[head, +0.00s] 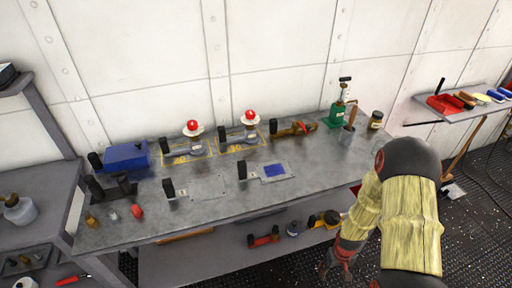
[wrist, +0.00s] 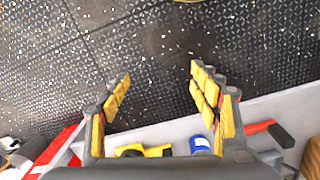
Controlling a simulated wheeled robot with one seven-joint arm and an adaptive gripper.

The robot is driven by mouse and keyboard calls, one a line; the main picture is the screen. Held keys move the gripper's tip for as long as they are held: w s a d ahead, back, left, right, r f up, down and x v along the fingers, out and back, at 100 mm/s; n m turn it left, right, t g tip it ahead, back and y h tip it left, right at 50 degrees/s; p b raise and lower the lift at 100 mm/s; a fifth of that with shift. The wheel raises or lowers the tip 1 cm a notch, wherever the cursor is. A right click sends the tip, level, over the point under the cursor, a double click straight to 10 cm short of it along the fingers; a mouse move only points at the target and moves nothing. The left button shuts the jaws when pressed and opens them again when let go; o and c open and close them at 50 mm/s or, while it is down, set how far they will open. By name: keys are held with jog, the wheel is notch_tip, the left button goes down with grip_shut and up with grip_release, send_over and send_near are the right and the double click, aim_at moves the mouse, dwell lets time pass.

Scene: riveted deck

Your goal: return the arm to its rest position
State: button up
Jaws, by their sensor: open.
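My arm, in a yellowish sleeve, comes in at the right of the head view and bends down in front of the workbench (head: 225,205). My gripper (head: 335,268) hangs low beside the bench's front right side, partly cut by the sleeve. In the wrist view my gripper (wrist: 155,88) is open, its two yellow-padded fingers well apart. Nothing is between the fingers; the dark patterned deck (wrist: 150,50) shows behind them.
The bench's lower shelf (head: 190,258) holds a yellow-and-black tool (head: 325,219) and other items close to the gripper. A wall shelf (head: 470,103) is at right. Deck at right (head: 480,225) is mostly free.

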jog(key=s+a+r+t, duration=0.2)
jog(key=s+a+r, duration=0.1)
jog(key=r, duration=1.4)
jog(key=s+a+r+t+p, duration=0.1)
jog(key=s+a+r, duration=0.3)
jog(key=r, duration=1.3)
jog(key=s+a+r+t+p, duration=0.1)
jog(key=s+a+r, duration=0.3)
jog(key=r, duration=1.4)
jog(key=shift+s+a+t, duration=0.2)
jog(key=shift+s+t, duration=0.7)
jog(key=shift+s, duration=0.15)
jog(key=shift+r, duration=0.1)
